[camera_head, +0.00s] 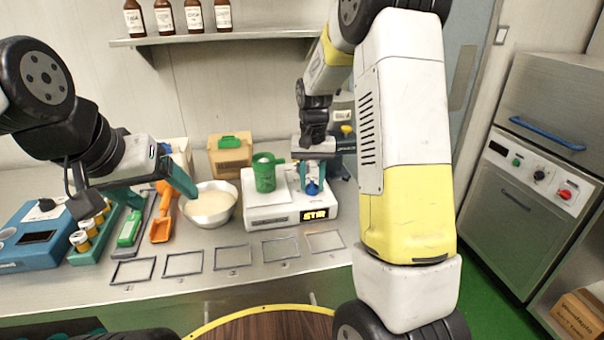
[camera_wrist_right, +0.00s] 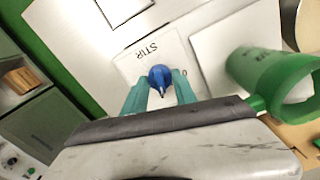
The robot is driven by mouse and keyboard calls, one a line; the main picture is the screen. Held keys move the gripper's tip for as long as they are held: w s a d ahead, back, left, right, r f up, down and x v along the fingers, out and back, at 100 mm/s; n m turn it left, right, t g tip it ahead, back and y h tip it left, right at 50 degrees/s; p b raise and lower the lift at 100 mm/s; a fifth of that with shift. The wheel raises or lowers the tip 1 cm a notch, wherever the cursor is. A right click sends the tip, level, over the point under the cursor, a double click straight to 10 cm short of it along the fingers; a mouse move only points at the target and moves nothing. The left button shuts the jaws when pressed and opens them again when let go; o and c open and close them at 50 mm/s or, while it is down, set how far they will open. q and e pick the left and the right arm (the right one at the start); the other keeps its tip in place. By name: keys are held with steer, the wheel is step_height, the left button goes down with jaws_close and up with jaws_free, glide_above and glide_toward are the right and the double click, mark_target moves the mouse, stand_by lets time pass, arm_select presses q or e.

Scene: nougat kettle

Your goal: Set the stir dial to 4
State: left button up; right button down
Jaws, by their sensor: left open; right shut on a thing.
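The blue stir dial (camera_head: 312,188) sits on top of the white stirrer unit (camera_head: 262,215), beside its plate. The unit's front carries a lit display reading STIR (camera_head: 315,215). In the right wrist view the dial (camera_wrist_right: 160,78) lies between the teal fingertips, near the printed word STIR. My right gripper (camera_wrist_right: 161,88) is shut on the dial from above; in the head view its fingers (camera_head: 313,172) reach down to it. The dial's setting is too small to read. My left gripper (camera_head: 115,196) is open and empty above the left part of the bench.
A green beaker (camera_head: 265,175) stands on the unit's plate, close to my right gripper. A bowl of pale stuff (camera_head: 209,222), an orange scoop (camera_head: 161,228), a vial rack (camera_head: 99,225) and a blue device (camera_head: 35,245) stand left. Several empty marked frames (camera_head: 233,258) line the front.

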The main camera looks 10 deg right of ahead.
mark_target(312, 183)
steer(key=shift+m, duration=0.6)
steer(key=c, duration=1)
jaws_free()
step_height(312, 183, up, 7)
steer(key=shift+r, duration=0.45)
